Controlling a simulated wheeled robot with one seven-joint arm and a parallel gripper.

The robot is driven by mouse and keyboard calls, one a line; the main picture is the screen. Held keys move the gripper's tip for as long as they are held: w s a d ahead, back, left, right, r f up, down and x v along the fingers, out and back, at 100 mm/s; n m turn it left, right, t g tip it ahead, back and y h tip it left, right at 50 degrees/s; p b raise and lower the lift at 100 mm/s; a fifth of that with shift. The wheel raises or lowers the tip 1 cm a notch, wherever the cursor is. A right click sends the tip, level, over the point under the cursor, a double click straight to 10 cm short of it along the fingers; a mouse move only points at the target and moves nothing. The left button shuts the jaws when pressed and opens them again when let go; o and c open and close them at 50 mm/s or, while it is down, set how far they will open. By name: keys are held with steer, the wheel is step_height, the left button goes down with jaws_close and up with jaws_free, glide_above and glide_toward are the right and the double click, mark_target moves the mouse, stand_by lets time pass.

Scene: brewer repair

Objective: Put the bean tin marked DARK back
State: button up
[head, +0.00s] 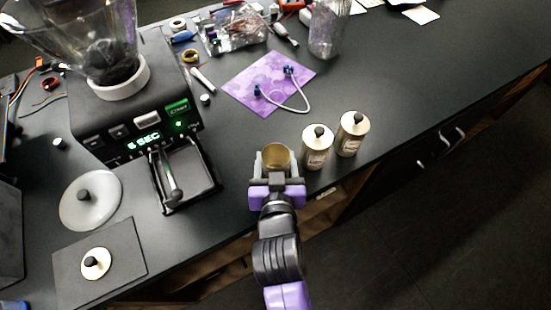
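An open tin (277,155) with a brass-coloured inside sits between the fingers of my gripper (277,164), near the front edge of the bench. The fingers appear to touch it on both sides. Its label is hidden, and I cannot tell whether it is lifted. Two pale tins with black-knobbed lids stand upright to the right: a nearer tin (316,153) and a farther tin (350,140). Their labels are too small to read, so I cannot tell which tin is DARK. A small round lid with a black knob (96,263) lies on a dark grey mat (128,266) at lower left.
A black grinder (133,118) with a lit display and clear hopper stands at left, with a large grey lid (90,200) beside it. A purple mat (243,88) holds a cable. A glass jar (326,32) and electronics stand behind. The bench right of the tins is clear.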

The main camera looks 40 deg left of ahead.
steer(key=shift+o, duration=1.3)
steer(key=shift+r, duration=0.1)
steer(key=b+v, duration=0.1)
steer(key=v, duration=1.1)
steer(key=s+d+f+m+t+h, duration=0.1)
steer(key=s+d+f+m+h, duration=0.1)
steer(key=d, duration=0.9)
steer(key=s+d+f+m+t+h, duration=0.1)
steer(key=d+f, duration=0.1)
steer(key=d, duration=0.9)
steer(key=s+d+r+m+t+h, duration=0.1)
steer(key=s+d+r+m+h, duration=0.1)
steer(key=s+d, duration=0.4)
steer(key=s+d+r+m+t+h, duration=0.1)
steer(key=s+d+r+m+h, duration=0.2)
steer(key=s+d, duration=0.3)
steer(key=shift+d+h, duration=0.35)
steer(key=shift+h, duration=0.25)
